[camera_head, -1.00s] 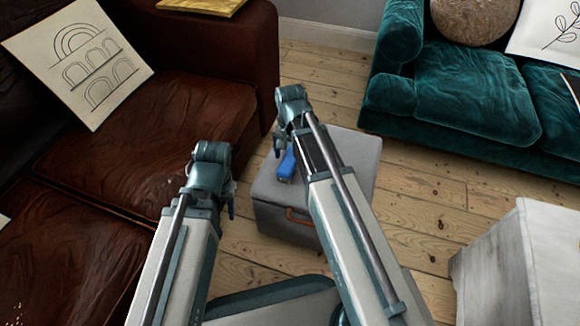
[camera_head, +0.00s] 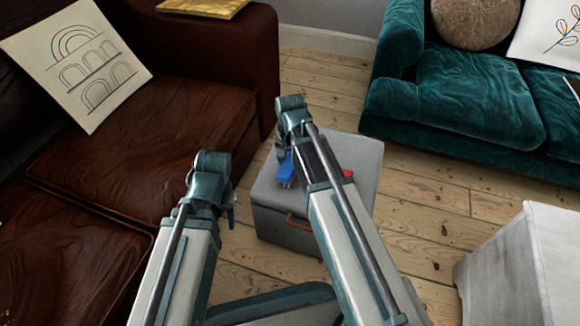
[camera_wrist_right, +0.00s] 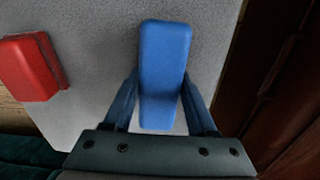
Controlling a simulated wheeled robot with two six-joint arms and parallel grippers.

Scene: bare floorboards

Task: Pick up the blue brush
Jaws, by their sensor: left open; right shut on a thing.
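The blue brush (camera_head: 286,171) is at the grey storage box's top, left of my right arm. Its blue block-like body (camera_wrist_right: 163,65) fills the middle of the right wrist view, between the two fingers. My right gripper (camera_head: 283,158) is shut on the brush; its fingers (camera_wrist_right: 160,108) press both sides. Whether the brush rests on the box or is just above it, I cannot tell. My left gripper (camera_head: 231,214) is open and empty, left of the box and apart from it. My right forearm hides part of the box top.
The grey box (camera_head: 270,192) has a brown handle (camera_head: 299,222) in front. A red block (camera_head: 347,173) lies on its top; it shows in the wrist view (camera_wrist_right: 30,68). A brown sofa (camera_head: 130,140) is left, a teal sofa (camera_head: 465,95) back right, a white cabinet (camera_head: 520,265) front right.

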